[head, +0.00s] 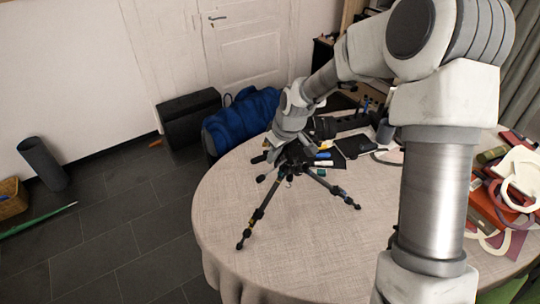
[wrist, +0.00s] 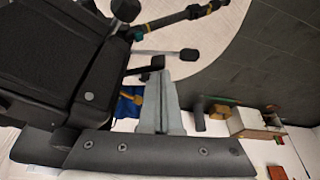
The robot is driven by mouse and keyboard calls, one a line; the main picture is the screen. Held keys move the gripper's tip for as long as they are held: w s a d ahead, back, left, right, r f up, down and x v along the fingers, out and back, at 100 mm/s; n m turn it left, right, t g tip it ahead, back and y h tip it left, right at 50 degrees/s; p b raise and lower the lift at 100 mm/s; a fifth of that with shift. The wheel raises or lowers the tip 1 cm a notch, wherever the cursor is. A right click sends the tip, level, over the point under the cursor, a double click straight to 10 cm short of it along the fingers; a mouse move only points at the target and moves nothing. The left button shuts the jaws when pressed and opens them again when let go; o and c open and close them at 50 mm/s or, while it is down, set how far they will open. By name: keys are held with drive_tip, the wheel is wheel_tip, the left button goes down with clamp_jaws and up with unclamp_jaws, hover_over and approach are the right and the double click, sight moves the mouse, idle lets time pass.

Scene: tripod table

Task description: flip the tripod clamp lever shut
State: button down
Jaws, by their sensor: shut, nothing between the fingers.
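The black tripod (head: 262,203) stands on the round table with its legs spread. In the wrist view one leg (wrist: 178,18) with a yellow band runs across the top, over the table edge. Below it a short pale bar with a black end (wrist: 188,54) sticks out; I cannot tell for sure whether it is the clamp lever. My gripper (head: 283,150) is down at the tripod's head and hides much of it. In the wrist view my gripper's fingers (wrist: 155,68) are together and empty, close below the bar; contact cannot be told.
The table (head: 225,205) has a light cloth, with free room in front and left of the tripod. Dark gear and a black pouch (head: 354,146) lie behind it. Books and pale rings (head: 520,180) crowd the right side. A blue bag (head: 240,120) is beyond the table.

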drive_tip(key=shift+s+d, duration=0.25)
drive_tip(key=shift+d, duration=0.1)
drive_tip(key=shift+s, duration=0.1)
idle(0.3)
